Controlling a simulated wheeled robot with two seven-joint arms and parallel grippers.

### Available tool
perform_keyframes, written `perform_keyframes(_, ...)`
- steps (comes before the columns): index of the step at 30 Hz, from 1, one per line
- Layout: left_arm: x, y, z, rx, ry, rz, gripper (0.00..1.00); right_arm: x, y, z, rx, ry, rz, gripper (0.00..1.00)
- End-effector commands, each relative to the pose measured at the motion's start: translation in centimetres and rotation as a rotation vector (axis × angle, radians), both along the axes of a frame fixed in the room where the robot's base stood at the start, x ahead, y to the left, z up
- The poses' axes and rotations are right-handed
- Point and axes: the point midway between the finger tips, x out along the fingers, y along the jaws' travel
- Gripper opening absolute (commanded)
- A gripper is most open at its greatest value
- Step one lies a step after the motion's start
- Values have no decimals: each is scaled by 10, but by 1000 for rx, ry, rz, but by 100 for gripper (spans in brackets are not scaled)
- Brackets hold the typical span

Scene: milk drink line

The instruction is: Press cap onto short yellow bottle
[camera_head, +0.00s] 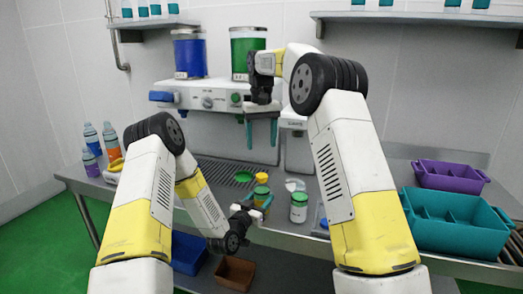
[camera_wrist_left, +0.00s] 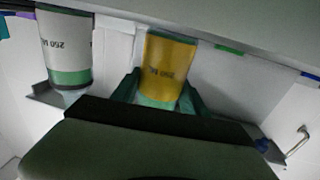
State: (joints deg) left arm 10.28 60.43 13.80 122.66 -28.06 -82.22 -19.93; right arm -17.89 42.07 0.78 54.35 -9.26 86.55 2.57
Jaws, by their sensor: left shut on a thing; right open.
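In the left wrist view, which is upside down, the yellow bottle (camera_wrist_left: 167,68) sits between the two green fingers.
A white bottle with a green band (camera_head: 299,210) stands close right of the yellow one; it also shows in the left wrist view (camera_wrist_left: 66,45). A green piece (camera_head: 243,177) lies behind left. A dispenser machine (camera_head: 207,98) stands behind. Teal (camera_head: 455,236) and purple (camera_head: 450,181) bins stand right.

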Motion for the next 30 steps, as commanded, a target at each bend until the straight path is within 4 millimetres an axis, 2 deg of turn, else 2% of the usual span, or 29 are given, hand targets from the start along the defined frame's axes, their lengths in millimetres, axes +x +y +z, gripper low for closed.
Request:
perform_keyframes(8, 0, 0, 0, 0, 0, 0, 0, 0, 0, 1, 0, 1, 0, 63)
perform_keyframes(9, 0, 0, 0, 0, 0, 0, 58, 0, 0, 1, 0, 1, 0, 63)
perform_keyframes(12, 0, 0, 0, 0, 0, 0, 77, 0, 0, 1, 0, 1, 0, 63)
perform_keyframes(23, -3, 2, 0, 0, 1, 0, 77, 0, 0, 1, 0, 1, 0, 63)
perform_keyframes(30, -36, 18, -1, 0, 4, 0, 77, 0, 0, 1, 0, 1, 0, 63)
